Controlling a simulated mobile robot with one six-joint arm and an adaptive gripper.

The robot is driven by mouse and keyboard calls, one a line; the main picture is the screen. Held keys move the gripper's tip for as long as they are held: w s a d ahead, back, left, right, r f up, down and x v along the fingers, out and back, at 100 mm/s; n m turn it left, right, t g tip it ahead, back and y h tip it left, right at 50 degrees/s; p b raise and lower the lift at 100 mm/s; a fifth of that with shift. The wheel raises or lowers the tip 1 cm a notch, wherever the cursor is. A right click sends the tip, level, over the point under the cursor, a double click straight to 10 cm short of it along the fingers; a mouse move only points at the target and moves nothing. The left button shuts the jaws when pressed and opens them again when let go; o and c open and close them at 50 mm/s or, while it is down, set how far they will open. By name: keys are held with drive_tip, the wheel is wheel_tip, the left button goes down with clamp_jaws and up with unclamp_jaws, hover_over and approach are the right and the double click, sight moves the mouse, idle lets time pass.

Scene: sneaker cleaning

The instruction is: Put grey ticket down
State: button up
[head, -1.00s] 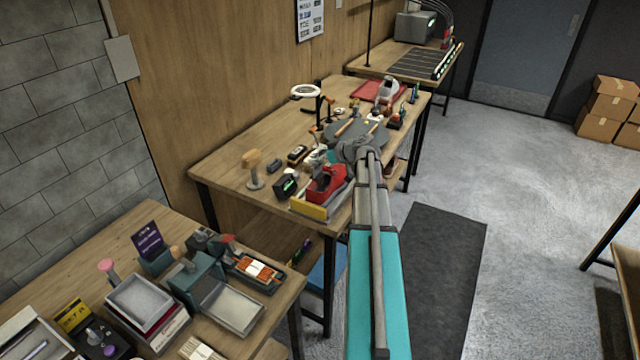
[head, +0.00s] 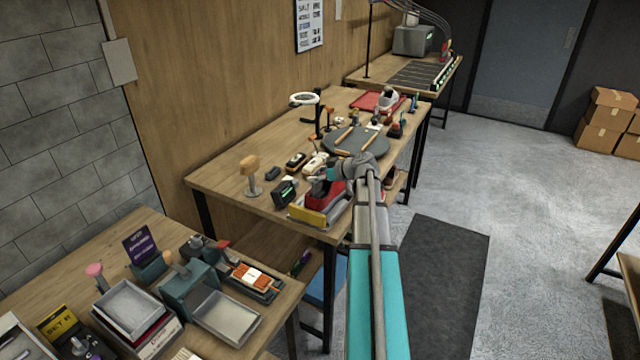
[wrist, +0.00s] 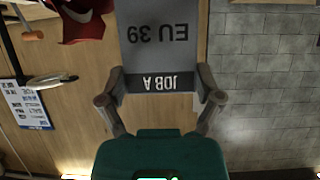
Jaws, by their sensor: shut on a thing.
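The grey ticket (wrist: 160,40) fills the upper middle of the wrist view, with "EU 39" on it and a dark "JOB A" band, upside down. My gripper (wrist: 160,88) is shut on it, one finger at each side edge near the band. In the head view my gripper (head: 322,178) is over the front of the middle bench, beside the red sneaker (head: 331,197). The ticket cannot be made out there. A red shoe part with a white swoosh (wrist: 82,22) shows at the upper left of the wrist view.
The middle bench (head: 228,184) holds a round grey turntable (head: 372,145), a ring lamp (head: 304,99), a wooden-topped stand (head: 250,175) and a yellow-fronted tray (head: 309,215). The near bench (head: 60,260) is crowded with trays. Bare wood shows at the middle bench's left end.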

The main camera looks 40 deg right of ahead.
sight(318, 183)
drive_tip(key=shift+f, duration=0.1)
drive_tip(key=shift+f+b, duration=1.8)
drive_tip(key=shift+b, duration=0.1)
drive_tip(key=shift+f, duration=0.15)
drive_tip(key=o, duration=0.7)
drive_tip(key=shift+r, duration=0.2)
